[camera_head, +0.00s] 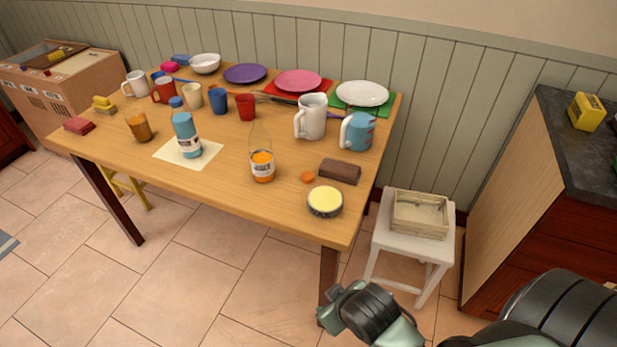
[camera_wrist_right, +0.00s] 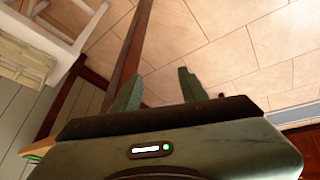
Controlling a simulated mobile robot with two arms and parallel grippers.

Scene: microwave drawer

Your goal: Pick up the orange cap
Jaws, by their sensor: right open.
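The small orange cap (camera_head: 308,177) lies flat on the wooden table (camera_head: 215,180), near its front right. It sits between the orange-labelled jar (camera_head: 262,167) and the brown block (camera_head: 340,171), behind the round yellow-topped tin (camera_head: 325,201). My right gripper (camera_head: 330,308) is low in front of the table's right front corner, apart from the cap. In the right wrist view its two fingers (camera_wrist_right: 157,90) are spread and empty, with floor and a table leg beyond them. The cap does not show in that view. My left gripper is not in view.
A white pitcher (camera_head: 311,118) and a blue mug (camera_head: 356,132) stand behind the brown block. A white stool (camera_head: 384,238) with a shallow wooden tray (camera_head: 420,228) stands right of the table. A dark-topped cabinet (camera_head: 560,130) is at the far right. Open tiled floor lies in front.

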